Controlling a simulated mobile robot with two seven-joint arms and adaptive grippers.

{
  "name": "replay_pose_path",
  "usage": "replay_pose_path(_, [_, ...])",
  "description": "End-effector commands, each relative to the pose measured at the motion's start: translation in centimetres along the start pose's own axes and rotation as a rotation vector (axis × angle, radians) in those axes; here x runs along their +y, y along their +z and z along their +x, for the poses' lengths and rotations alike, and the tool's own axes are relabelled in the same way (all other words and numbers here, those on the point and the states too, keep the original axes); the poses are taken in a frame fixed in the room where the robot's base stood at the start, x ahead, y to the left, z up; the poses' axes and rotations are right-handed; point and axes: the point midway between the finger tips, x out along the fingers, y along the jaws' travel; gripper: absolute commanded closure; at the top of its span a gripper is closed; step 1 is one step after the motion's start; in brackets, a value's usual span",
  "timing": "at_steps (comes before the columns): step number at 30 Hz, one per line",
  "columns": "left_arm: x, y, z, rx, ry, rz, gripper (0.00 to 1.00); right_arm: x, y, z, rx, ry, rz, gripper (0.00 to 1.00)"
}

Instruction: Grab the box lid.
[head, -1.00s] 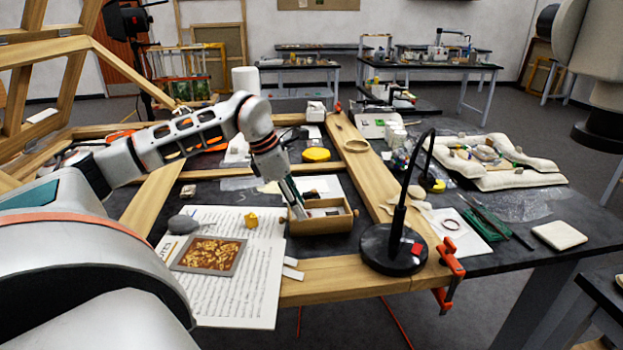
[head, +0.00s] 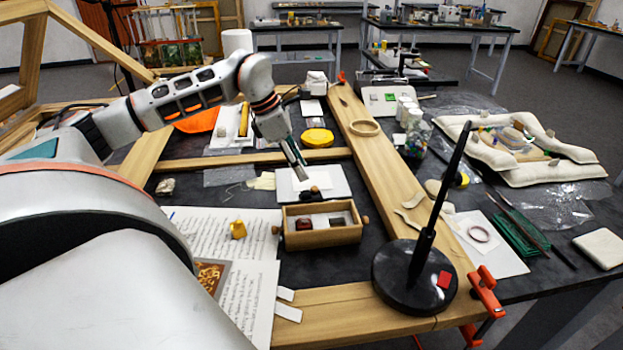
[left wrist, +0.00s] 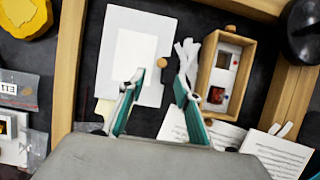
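An open wooden box (head: 322,238) with round knobs at its ends stands on the dark table in the head view. It holds a pale insert with dark red pieces. It also shows right of centre in the left wrist view (left wrist: 207,62). I cannot make out a separate lid with certainty. My left gripper (head: 303,175) is behind the box in the head view, over a white card (head: 337,185). In the left wrist view its teal fingers (left wrist: 160,76) are apart with nothing between them. My right gripper is out of view.
A black lamp base (head: 415,280) stands right of the box. Wooden frame bars (head: 372,170) border the work area. Sheets of written paper (head: 250,290) with a yellow piece (head: 238,229) lie left.

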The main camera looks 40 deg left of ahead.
Motion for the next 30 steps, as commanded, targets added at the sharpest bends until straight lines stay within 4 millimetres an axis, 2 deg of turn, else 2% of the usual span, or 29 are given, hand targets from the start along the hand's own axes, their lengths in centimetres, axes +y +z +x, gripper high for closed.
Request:
replay_pose_path(15, [-0.1,0.7,6.3,0.001,-0.001,0.000,0.67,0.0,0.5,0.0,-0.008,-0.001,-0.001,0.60])
replay_pose_path(19, [-0.1,0.7,7.1,0.000,-0.001,0.000,0.67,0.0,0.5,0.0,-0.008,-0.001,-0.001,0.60])
replay_pose_path(25, [-0.1,0.7,7.1,0.000,0.001,0.000,0.67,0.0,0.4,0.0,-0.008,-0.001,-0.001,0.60])
replay_pose_path(26, [-0.1,0.7,7.1,0.000,0.001,0.000,0.69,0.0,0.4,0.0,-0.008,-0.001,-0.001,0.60])
replay_pose_path(29, [-0.1,0.7,7.1,0.000,0.001,0.000,0.95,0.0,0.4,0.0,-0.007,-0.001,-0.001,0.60])
replay_pose_path(30, [-0.1,0.7,7.1,0.000,0.001,0.000,1.00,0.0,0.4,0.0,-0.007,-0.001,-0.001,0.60])
